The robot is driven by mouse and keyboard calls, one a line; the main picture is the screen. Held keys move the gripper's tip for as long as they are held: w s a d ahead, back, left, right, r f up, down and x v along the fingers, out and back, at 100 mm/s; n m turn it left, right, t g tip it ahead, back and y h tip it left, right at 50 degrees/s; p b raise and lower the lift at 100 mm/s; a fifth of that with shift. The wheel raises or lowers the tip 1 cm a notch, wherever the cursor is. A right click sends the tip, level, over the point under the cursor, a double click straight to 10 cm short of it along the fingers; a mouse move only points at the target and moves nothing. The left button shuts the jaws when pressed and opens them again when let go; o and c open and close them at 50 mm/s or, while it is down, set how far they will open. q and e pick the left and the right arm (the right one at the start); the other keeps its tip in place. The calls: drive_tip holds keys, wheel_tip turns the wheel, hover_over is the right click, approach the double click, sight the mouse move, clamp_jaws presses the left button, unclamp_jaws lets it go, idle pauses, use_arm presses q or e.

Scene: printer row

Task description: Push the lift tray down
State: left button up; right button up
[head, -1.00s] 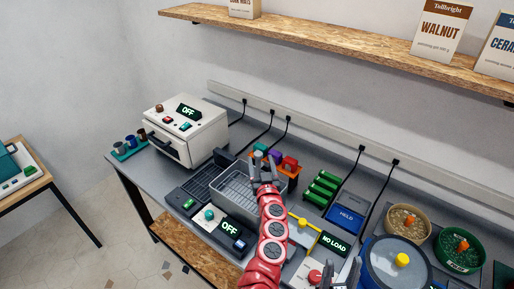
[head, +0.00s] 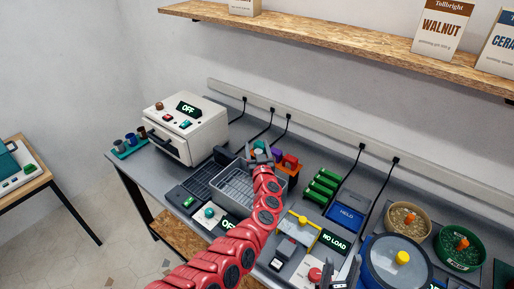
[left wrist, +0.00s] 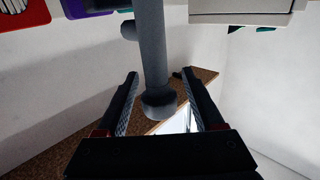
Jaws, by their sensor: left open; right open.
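A grey wire-like tray (head: 236,187) sits in the dark unit at the middle of the bench, in the head view. I take it for the lift tray; my left arm covers its right part. My left gripper (head: 262,158) is at the tray's far right corner, open. In the left wrist view a grey rod (left wrist: 154,60) with a rounded end stands between the open fingers of the left gripper (left wrist: 158,102), and I see a gap on both sides. I cannot tell which part the rod belongs to. My right gripper (head: 343,272) is open at the bottom edge, partly cut off.
A white oven-like box (head: 187,130) showing OFF stands left of the tray. Red and purple blocks (head: 289,163) and green rolls (head: 321,186) lie right of it. A yellow-handled device (head: 299,229) and a blue lidded pot (head: 395,262) stand near the front right.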

use_arm(q)
clamp_jaws()
idle(0.3)
drive_tip(key=shift+r, duration=0.1)
idle(1.0)
